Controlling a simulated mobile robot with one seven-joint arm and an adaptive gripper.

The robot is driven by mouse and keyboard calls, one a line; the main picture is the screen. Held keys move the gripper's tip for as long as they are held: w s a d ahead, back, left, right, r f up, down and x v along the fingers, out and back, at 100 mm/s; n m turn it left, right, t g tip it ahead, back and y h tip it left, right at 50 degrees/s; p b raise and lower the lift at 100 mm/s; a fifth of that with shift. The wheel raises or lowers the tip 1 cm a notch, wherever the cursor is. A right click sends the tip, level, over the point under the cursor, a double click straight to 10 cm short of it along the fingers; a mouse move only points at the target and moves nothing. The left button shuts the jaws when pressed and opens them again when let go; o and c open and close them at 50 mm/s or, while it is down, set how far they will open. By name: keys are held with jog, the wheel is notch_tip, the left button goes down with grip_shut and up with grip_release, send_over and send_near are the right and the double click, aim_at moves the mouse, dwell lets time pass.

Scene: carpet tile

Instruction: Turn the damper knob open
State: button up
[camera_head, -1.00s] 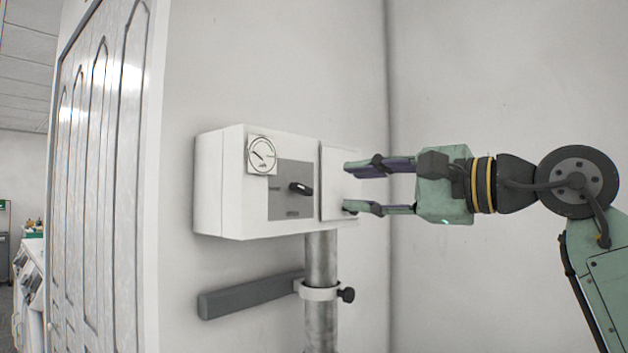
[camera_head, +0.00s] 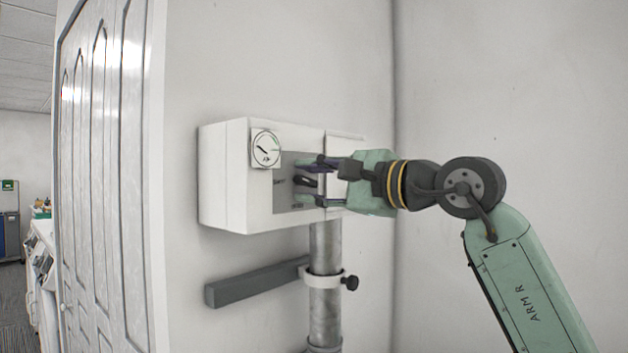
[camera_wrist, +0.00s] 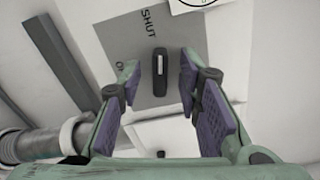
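The damper knob is a black bar with a pale stripe, seen between my open fingers in the wrist view (camera_wrist: 159,72). In the head view the knob (camera_head: 304,181) is partly covered by my fingers. It sits on a grey plate (camera_head: 287,197) on the front of a white box (camera_head: 236,190). In the wrist view the plate reads "SHUT" near the knob's upper end, with another word partly hidden by the left finger. My gripper (camera_head: 312,183) is open, its fingertips on either side of the knob with gaps showing; I cannot tell whether they touch the plate.
A round gauge (camera_head: 265,149) sits above the plate. Below the box are a vertical metal pipe (camera_head: 325,270), a clamp with a black screw (camera_head: 349,283), and a grey bar (camera_head: 255,287). A white panelled door (camera_head: 105,180) stands at left. Wall to the right is bare.

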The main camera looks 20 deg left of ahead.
jog(key=shift+c, duration=0.2)
grip_shut()
jog(key=shift+m, duration=0.4)
jog(key=m, duration=0.3)
jog(key=shift+f+b, duration=0.1)
jog(key=shift+b, duration=0.3)
jog(key=m, duration=0.3)
jog(key=shift+m+b, duration=0.3)
jog(key=shift+b, duration=0.05)
jog(key=m, duration=0.3)
jog(key=shift+m+b, duration=0.3)
jog(key=shift+b, duration=0.05)
jog(key=shift+m+b, duration=0.3)
jog(key=shift+m, duration=1.6)
